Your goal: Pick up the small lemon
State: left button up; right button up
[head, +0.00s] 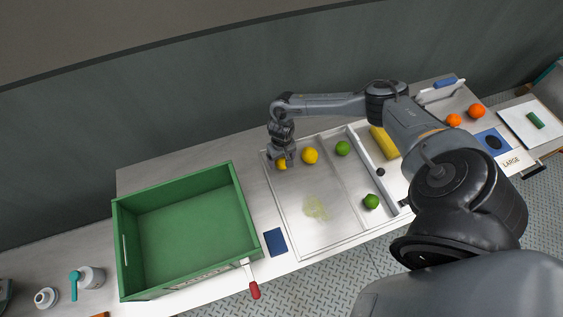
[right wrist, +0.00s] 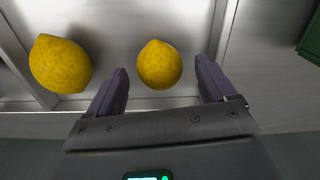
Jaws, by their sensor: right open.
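The small lemon (right wrist: 159,65) lies on the metal tray, between the two open fingers of my right gripper (right wrist: 160,88) in the right wrist view. Gaps show between it and both fingers. In the head view the small lemon (head: 282,165) is partly covered by my right gripper (head: 281,160), which points down over it. A larger lemon (right wrist: 60,64) lies beside it, outside the fingers; in the head view this larger lemon (head: 310,156) is just to the right. My left gripper is not in view.
The tray (head: 290,236) also holds two limes (head: 342,148) and a wet yellowish patch. A green crate (head: 240,214) stands to the left, with a blue pad (head: 275,242) and a red-handled tool (head: 254,290) near it. Oranges (head: 454,120) lie far right.

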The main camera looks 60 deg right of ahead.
jog(key=shift+f, duration=0.75)
jog(key=c, duration=1.2)
jog(key=shift+o, duration=0.2)
jog(key=shift+r, duration=0.15)
